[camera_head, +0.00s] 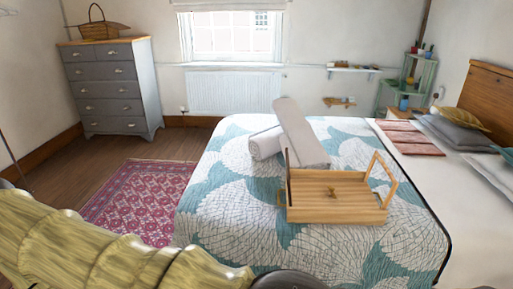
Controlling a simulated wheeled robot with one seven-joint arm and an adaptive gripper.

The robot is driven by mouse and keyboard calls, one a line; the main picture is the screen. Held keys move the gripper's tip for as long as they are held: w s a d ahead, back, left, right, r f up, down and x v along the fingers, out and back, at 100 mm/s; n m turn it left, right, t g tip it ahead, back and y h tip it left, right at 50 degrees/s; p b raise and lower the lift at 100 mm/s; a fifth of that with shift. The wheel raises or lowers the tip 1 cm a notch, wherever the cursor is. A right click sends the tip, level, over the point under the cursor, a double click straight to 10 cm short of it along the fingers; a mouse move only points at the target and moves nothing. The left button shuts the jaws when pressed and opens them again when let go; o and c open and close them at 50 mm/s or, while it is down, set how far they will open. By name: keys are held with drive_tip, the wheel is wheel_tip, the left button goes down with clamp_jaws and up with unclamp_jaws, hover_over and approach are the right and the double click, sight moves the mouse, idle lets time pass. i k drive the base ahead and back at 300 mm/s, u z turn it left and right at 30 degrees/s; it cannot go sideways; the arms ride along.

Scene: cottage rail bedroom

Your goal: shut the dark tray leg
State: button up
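A light wooden bed tray (315,213) rests on the patterned bed cover. At its left end a thin upright leg (288,178) looks darker than the rest and is seen nearly edge-on; it stands up from the tray. At the right end a light wooden leg frame (381,176) also stands up, leaning. A small brown fitting (332,191) shows on the tray. My gripper is not clearly in view; a yellowish ribbed part and a dark rounded part, likely of my arm, cross the lower left and bottom.
Two rolled grey-white towels (300,135) lie just behind the tray, close to the dark leg. Red folded cloths (408,138) and pillows (460,132) lie at the right. A grey dresser (110,90) stands far left. A red rug (135,200) covers floor left of the bed.

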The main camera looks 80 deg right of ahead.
sight(289, 178)
drive_tip(key=i, duration=0.85)
drive_tip(key=z, duration=3.2)
